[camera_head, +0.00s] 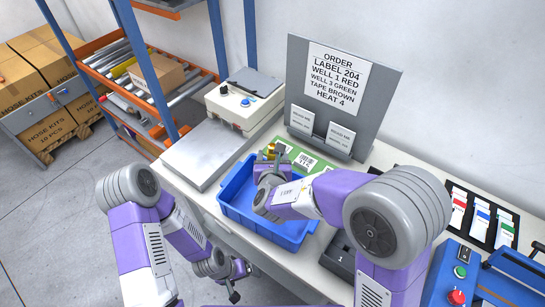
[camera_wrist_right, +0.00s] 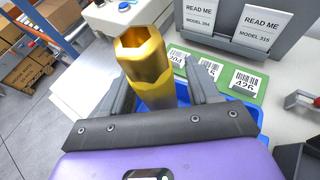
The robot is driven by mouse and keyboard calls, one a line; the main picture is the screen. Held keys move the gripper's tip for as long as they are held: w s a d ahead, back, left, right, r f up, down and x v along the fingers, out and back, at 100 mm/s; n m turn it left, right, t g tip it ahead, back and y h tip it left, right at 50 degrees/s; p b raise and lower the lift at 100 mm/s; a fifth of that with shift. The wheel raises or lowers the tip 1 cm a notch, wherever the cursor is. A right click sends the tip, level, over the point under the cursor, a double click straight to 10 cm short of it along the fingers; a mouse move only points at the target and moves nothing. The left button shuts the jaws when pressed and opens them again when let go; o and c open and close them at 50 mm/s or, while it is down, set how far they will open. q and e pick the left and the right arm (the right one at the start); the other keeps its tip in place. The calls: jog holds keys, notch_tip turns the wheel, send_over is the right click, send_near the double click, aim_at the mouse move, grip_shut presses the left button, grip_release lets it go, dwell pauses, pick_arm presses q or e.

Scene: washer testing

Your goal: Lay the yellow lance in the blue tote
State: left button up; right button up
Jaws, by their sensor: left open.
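The yellow lance (camera_wrist_right: 148,68) is a shiny gold piece with a hollow, six-sided end. In the right wrist view it stands between the fingers of my right gripper (camera_wrist_right: 160,88), which looks shut on it. In the head view my right gripper (camera_head: 271,158) is above the blue tote (camera_head: 286,232), with a little of the lance showing between its fingers. The rest of the lance is hidden by the gripper. My right arm covers part of the tote. My left gripper (camera_head: 236,282) is open and empty, low in front of the table edge.
A green mat with barcode labels (camera_head: 305,163) lies behind the tote. A grey board with an order sheet (camera_head: 340,85) stands behind it. A white box with a blue button (camera_head: 235,108) is at the left. A control box with buttons (camera_head: 458,280) is at the right.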

jog(key=shift+r, duration=0.1)
jog(key=shift+s+r, duration=0.2)
jog(key=p+v, duration=0.1)
jog(key=v, duration=1)
jog(key=shift+s, duration=0.3)
